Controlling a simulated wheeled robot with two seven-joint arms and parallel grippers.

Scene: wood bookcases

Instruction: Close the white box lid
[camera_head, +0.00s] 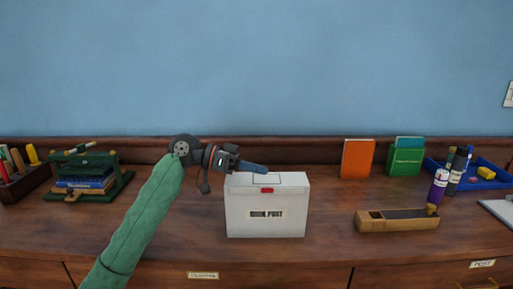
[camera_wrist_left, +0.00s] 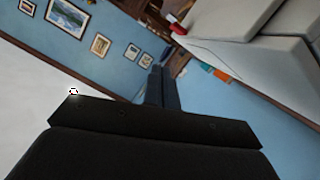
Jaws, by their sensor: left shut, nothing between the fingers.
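The white box (camera_head: 265,216) stands upright in the middle of the wooden desk, with a label on its front. In the left wrist view the shut fingers (camera_wrist_left: 162,88) point away, and the white box (camera_wrist_left: 250,45) fills the upper right. My right gripper is not in view.
An orange book (camera_head: 357,158), a green holder (camera_head: 404,161) and a blue tray (camera_head: 490,172) stand at the back right. A green rack with books (camera_head: 87,178) stands at left.

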